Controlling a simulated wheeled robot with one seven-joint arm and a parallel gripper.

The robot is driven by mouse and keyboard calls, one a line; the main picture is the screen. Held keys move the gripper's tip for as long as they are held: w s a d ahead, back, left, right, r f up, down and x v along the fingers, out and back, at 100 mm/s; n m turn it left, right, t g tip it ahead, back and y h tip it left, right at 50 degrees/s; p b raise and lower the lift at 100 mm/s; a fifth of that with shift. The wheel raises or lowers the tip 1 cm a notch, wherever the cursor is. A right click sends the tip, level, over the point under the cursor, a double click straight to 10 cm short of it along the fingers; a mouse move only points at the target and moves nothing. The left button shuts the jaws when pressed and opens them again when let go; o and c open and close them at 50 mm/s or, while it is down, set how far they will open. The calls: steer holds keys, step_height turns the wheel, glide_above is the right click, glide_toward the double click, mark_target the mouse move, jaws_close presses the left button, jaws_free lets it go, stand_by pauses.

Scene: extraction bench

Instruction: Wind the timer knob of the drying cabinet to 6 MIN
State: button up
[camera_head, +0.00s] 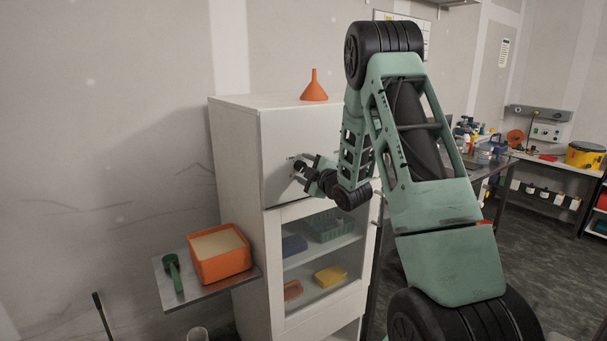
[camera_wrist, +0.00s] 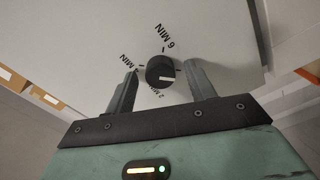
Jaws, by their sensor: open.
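The drying cabinet (camera_head: 233,150) is white, with a plain upper panel (camera_head: 285,140) and a glazed lower door. In the wrist view the round black timer knob (camera_wrist: 160,70) sits on its pale panel, with printed marks around it. "6 MIN" (camera_wrist: 166,36) reads above the knob, another "MIN" label is at its left, and a partly hidden label starting with 2 is below. A white line shows on the knob's lower right. My gripper (camera_wrist: 161,68) is open, one finger on each side of the knob; contact is not clear. In the head view my gripper (camera_head: 301,172) is at the upper panel.
An orange funnel (camera_head: 314,87) stands on the cabinet top. A side shelf (camera_head: 172,297) at left holds an orange bin (camera_head: 221,266) and a green scoop (camera_head: 173,272). Items lie behind the glass. A bench with bottles is at the right.

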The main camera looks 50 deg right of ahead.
steer(key=n+b, duration=0.3)
steer(key=b, duration=0.1)
steer(key=shift+f+n+b, duration=0.3)
steer(key=shift+n+b, duration=0.1)
steer(key=n+b, duration=0.4)
steer(key=b, duration=0.1)
steer(key=shift+b, duration=0.4)
steer(key=n+b, duration=0.4)
steer(key=b, duration=0.1)
steer(key=shift+b, duration=0.4)
steer(key=n+b, duration=0.5)
steer(key=b, duration=0.1)
steer(key=shift+r, duration=0.3)
steer(key=shift+c, duration=0.3)
